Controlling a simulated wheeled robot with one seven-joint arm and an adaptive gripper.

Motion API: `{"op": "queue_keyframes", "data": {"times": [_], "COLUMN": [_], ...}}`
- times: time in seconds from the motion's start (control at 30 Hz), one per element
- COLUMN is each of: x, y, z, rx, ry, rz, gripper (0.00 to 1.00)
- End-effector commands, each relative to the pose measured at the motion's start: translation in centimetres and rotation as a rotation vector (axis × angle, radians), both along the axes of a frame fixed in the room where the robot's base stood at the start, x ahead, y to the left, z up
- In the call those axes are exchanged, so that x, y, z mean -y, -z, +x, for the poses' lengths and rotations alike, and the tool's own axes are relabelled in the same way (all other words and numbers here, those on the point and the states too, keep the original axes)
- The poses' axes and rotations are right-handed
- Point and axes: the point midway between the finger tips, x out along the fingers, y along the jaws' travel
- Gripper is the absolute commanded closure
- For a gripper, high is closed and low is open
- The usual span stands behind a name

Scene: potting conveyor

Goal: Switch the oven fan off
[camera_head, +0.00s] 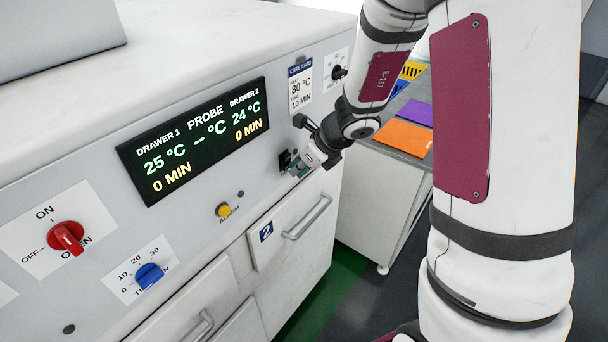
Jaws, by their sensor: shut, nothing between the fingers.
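The oven is a white cabinet (190,90) with a sloped control panel. My gripper (298,168) is shut and empty at the right part of the panel. Its fingertips are at or very near a small black switch (285,159); I cannot tell whether they touch it. The gripper partly covers this switch, and I see no readable label or position on it. No fan label is legible. A black knob (338,72) sits on a white plate at the panel's far right; its lettering is too small to read.
A display (195,140) shows 25 °C and 24 °C for the drawers. A red oven knob (67,238), blue timer knob (149,276) and yellow alarm button (223,210) lie left. Drawer 2's handle (307,217) juts out below my gripper. Orange (404,138) and purple sheets lie on a side table.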

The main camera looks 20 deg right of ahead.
Motion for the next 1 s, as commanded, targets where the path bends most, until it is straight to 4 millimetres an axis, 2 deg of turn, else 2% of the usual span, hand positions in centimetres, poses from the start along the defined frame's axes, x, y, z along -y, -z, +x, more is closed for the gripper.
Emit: {"op": "queue_keyframes", "data": {"times": [0.03,1.0], "x": [-0.1,-0.1], "y": [0.2,-1.6], "z": [0.6,0.3], "rx": [0.0,0.002], "ry": [-0.001,-0.001], "rz": [0.0,0.001], "gripper": [1.0,1.0]}}
